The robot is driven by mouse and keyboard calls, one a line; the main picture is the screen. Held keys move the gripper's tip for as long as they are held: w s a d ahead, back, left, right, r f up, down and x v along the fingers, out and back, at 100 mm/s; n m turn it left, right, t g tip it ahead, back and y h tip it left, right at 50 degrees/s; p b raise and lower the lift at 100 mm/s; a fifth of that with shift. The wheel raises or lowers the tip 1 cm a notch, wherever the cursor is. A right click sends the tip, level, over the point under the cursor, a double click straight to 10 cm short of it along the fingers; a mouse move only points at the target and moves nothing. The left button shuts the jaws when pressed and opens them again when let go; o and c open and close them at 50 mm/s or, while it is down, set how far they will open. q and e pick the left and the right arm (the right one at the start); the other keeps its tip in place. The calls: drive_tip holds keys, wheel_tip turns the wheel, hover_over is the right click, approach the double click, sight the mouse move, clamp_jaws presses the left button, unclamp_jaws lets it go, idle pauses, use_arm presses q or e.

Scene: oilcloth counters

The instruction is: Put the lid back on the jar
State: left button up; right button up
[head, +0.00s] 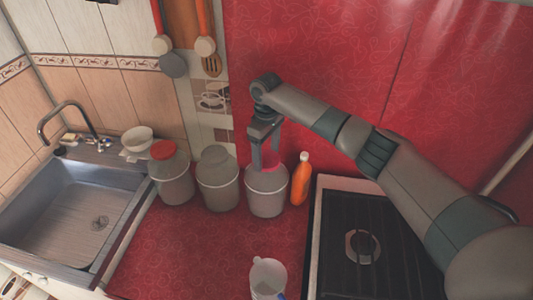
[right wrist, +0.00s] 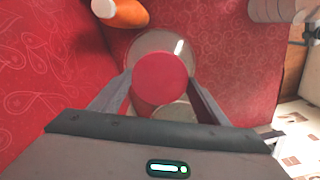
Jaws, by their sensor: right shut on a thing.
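My right gripper (head: 266,158) reaches down over the right-hand jar (head: 266,195) of a row of three on the red counter. Its fingers are shut on a red lid (right wrist: 160,78), which sits between them in the right wrist view. In the head view only a pinkish bit of the lid shows between the fingers, at the jar's top. The clear rounded jar top (right wrist: 150,42) shows around the lid in the wrist view. I cannot tell whether the lid touches the jar. My left gripper is not in view.
A middle jar (head: 218,182) and a red-lidded jar (head: 172,182) stand to the left. An orange bottle (head: 300,180) stands close right of the held lid. A stove (head: 365,250) is at right, a sink (head: 65,220) at left, a white cup (head: 268,278) in front.

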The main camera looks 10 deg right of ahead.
drive_tip(key=o, duration=1.3)
drive_tip(key=shift+o, duration=0.2)
drive_tip(key=shift+r, duration=0.1)
drive_tip(key=shift+r+p, duration=1.25)
drive_tip(key=shift+p, duration=0.1)
drive_tip(key=shift+r, duration=2.2)
clamp_jaws()
